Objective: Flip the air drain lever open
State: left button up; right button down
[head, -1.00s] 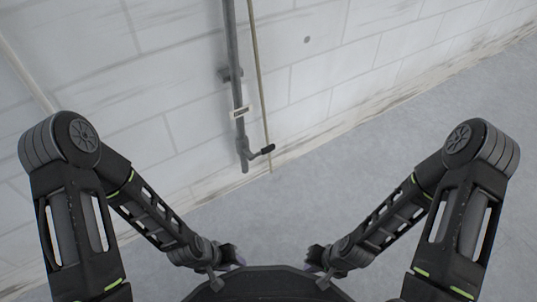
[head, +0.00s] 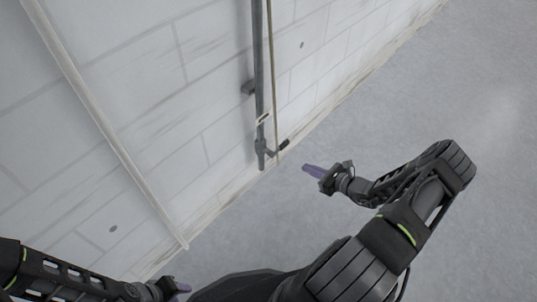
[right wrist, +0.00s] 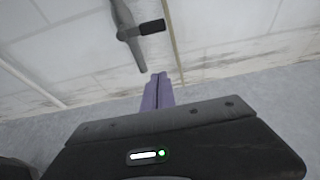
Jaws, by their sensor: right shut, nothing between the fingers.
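The air drain lever (head: 284,144) is a short dark handle near the lower end of a grey vertical pipe (head: 259,90) on the wall. It points to the right, out from the pipe. In the right wrist view the lever (right wrist: 152,27) is a black grip on a grey valve at the top. My right gripper (head: 306,168) has purple fingers, is shut and empty, and is right of and slightly below the lever, apart from it. Its fingers also show in the right wrist view (right wrist: 157,77). My left gripper (head: 185,287) is at the bottom edge, far from the lever; its finger opening is unclear.
The white block wall (head: 150,110) stands behind the pipe. A thin yellowish line (head: 272,60) runs beside the pipe, and a pale pipe (head: 105,130) slants down the wall at left. The grey floor (head: 440,90) at right is clear.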

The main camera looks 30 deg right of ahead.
aim_at(279, 148)
jog(key=shift+w+r, duration=0.1)
jog(key=shift+r, duration=0.15)
jog(key=b+x, duration=0.4)
jog(key=x, duration=0.6)
notch_tip(279, 148, up, 4)
jog(key=shift+a+r, duration=0.15)
dwell(0.4)
